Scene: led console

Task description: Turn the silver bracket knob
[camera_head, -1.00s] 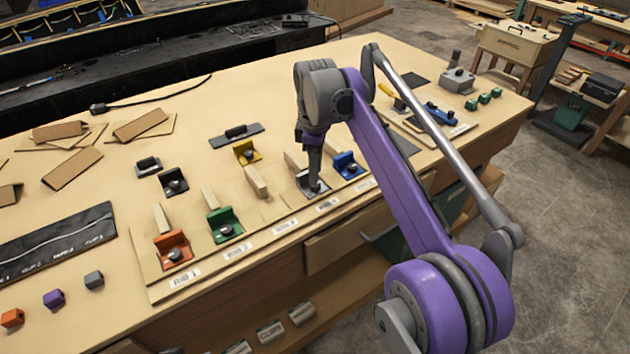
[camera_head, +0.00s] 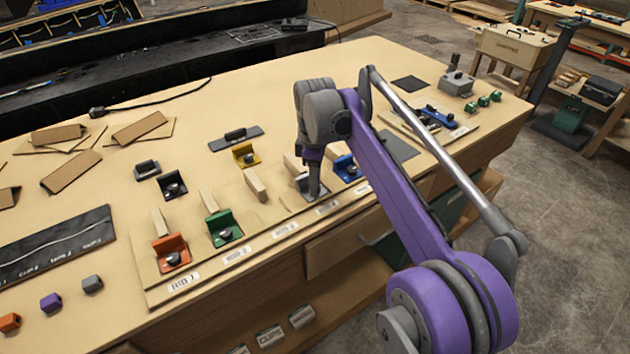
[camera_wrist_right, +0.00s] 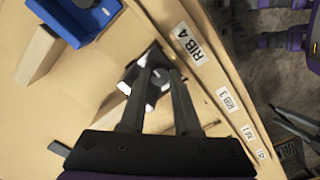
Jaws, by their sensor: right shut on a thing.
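The silver bracket (camera_head: 301,185) sits on the wooden board in the row of coloured brackets, mostly hidden behind my right gripper (camera_head: 314,194). In the right wrist view the silver bracket (camera_wrist_right: 131,76) lies beyond the fingers, with its dark round knob (camera_wrist_right: 153,92) between them. My right gripper (camera_wrist_right: 158,80) points down and its fingers are shut on the knob. My left gripper is not in view.
A blue bracket (camera_head: 347,169) stands close to the right of the silver one. Green (camera_head: 224,229), orange (camera_head: 172,254), yellow (camera_head: 246,155) and black (camera_head: 172,186) brackets stand to the left. Wooden ribs (camera_head: 256,186) stand among them. Labels line the board's front edge.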

